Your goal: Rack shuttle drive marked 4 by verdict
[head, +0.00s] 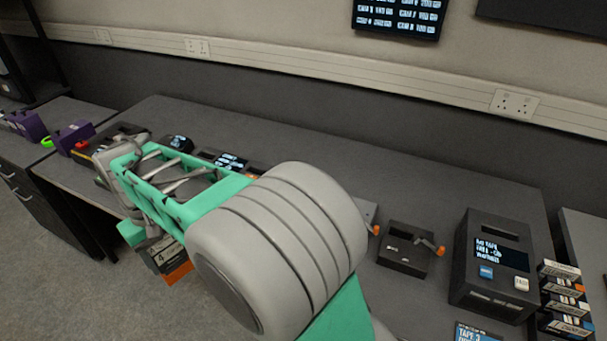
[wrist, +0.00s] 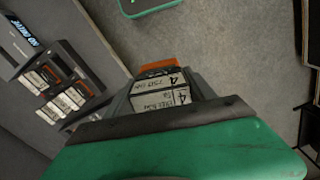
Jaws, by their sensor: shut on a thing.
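The shuttle drive marked 4 (head: 164,255) is a dark block with a white label and an orange end, hanging low at the left in the head view. In the wrist view its two white labels (wrist: 160,92) each show a 4, with handwriting too small to read surely. My gripper (head: 146,238) is shut on the drive, off the front edge of the desk. In the wrist view a green finger with a dark pad (wrist: 160,120) covers part of the drive. A black reader (head: 488,262) with a lit screen and blue and white buttons stands at the desk's right.
A black box with an orange lever (head: 405,250) sits left of the reader. Several labelled drives (head: 563,300) are stacked right of it. Purple items (head: 73,137) are at far left. The wrist view shows a dark rack holding labelled drives (wrist: 55,90). My arm hides much of the desk.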

